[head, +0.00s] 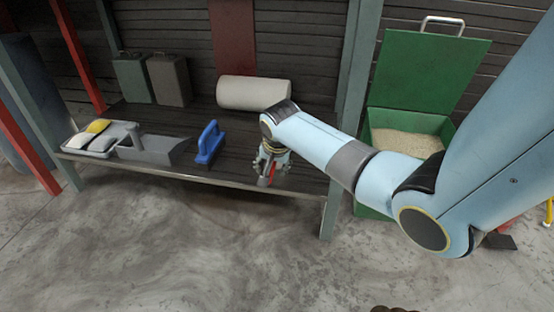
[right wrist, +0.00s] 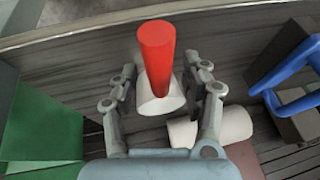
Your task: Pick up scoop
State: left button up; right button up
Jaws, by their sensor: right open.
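The scoop (right wrist: 157,50) has a red round handle and a white head, and it shows in the middle of the right wrist view. In the head view only a bit of red (head: 271,173) shows at my right gripper, near the shelf's front edge. My right gripper (right wrist: 161,66) is open, with one finger on each side of the scoop. I cannot tell whether the fingers touch it. In the head view my right gripper (head: 268,161) points down over the right part of the shelf, and my arm hides part of this area. My left gripper is not in view.
The dark shelf (head: 235,165) also holds a blue-handled tool (head: 209,143), a grey open container (head: 160,150), a tray (head: 75,150) with white and yellow pieces, and a white roll (head: 253,93). A green bin (head: 430,70) of grains stands right, beyond a post (head: 350,90).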

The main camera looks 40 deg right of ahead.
grip_shut()
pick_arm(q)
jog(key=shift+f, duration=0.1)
pick_arm(e)
jog(key=shift+r, duration=0.15)
dwell(0.4)
jog(key=shift+r, duration=0.15)
jog(key=shift+w+r+p, duration=0.1)
jog(key=shift+r+p, duration=0.75)
jog(key=shift+r, duration=0.1)
notch_tip(320, 180, up, 3)
jog(key=shift+r+p, duration=0.15)
jog(key=shift+p, duration=1)
notch_tip(320, 180, up, 2)
jog(key=shift+r+p, duration=0.1)
jog(key=shift+p, duration=0.65)
jog(key=shift+r+p, duration=0.45)
jog(key=shift+r, duration=0.2)
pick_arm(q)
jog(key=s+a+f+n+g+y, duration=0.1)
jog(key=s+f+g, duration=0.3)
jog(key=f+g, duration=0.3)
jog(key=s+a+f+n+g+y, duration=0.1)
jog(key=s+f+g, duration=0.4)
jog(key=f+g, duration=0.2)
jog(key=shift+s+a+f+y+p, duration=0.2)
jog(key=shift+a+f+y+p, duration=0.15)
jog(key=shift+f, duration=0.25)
pick_arm(e)
jog(key=shift+r, duration=0.4)
